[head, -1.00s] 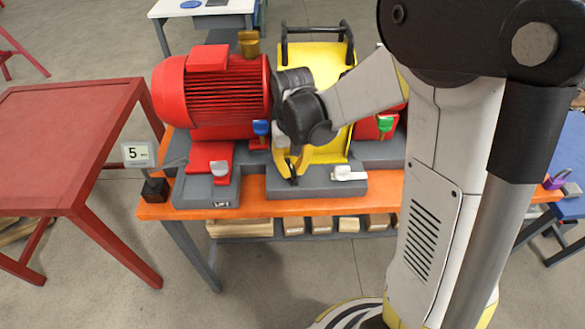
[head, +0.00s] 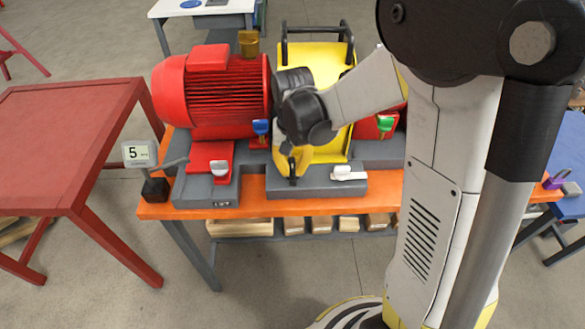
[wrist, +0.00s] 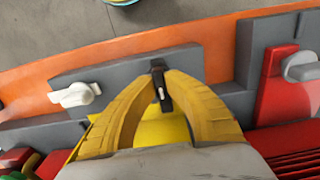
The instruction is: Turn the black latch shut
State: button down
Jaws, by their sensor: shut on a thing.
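The black latch (wrist: 160,84) is at the front edge of the yellow guard, on a grey base block. In the wrist view it lies between the tips of my gripper (wrist: 161,76), whose yellow fingers are shut on it. In the head view my gripper (head: 293,165) reaches down in front of the yellow guard (head: 330,150). Only a small dark part of the latch shows below the fingertips there, and the rest is hidden.
A white latch (head: 348,173) sits on the same base to the right. A grey latch (head: 220,168) is on a red foot to the left. A blue latch (head: 261,128) and a red motor (head: 215,95) stand behind. A number sign (head: 139,153) is at the left.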

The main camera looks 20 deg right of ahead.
aim_at(293, 169)
jog(key=c, duration=1.4)
grip_release()
jog(key=shift+r, duration=0.1)
notch_tip(293, 169, up, 12)
jog(key=shift+f, duration=0.1)
